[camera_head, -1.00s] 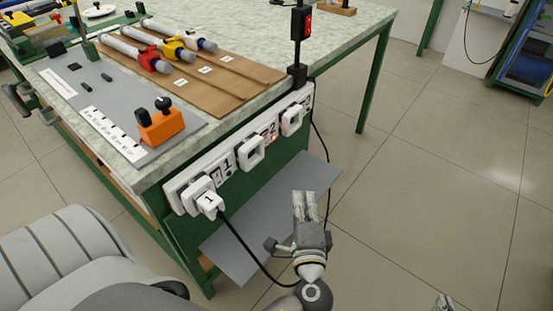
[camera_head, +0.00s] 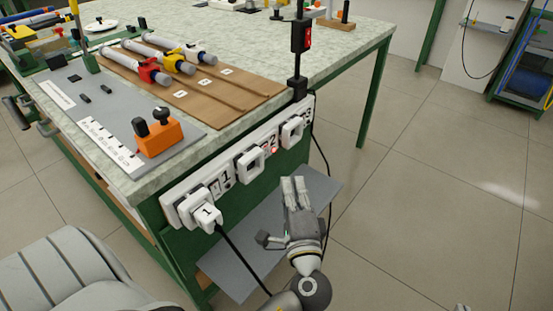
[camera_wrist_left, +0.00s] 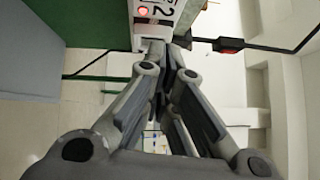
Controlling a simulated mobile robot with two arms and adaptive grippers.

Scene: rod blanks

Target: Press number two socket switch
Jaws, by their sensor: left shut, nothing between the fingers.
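A white socket strip (camera_head: 189,206) runs along the green side of the workbench, with sockets labelled 1, 2 and 3. The number two switch (camera_head: 274,151) glows red beside its printed 2; it also shows lit at the top of the left wrist view (camera_wrist_left: 143,11). My left gripper (camera_head: 293,180) is shut and empty, its fingers pointing up toward the strip below the number two area. In the left wrist view its fingertips (camera_wrist_left: 165,42) appear just below the label; I cannot tell whether they touch. A small grey piece at the head view's bottom edge may be my right gripper (camera_head: 462,307).
A white plug (camera_head: 206,214) with a black cable sits in the socket by number 1; the cable hangs near my left gripper. A grey shelf panel (camera_head: 228,268) juts out below. Rods and an orange block (camera_head: 160,138) lie on the bench top.

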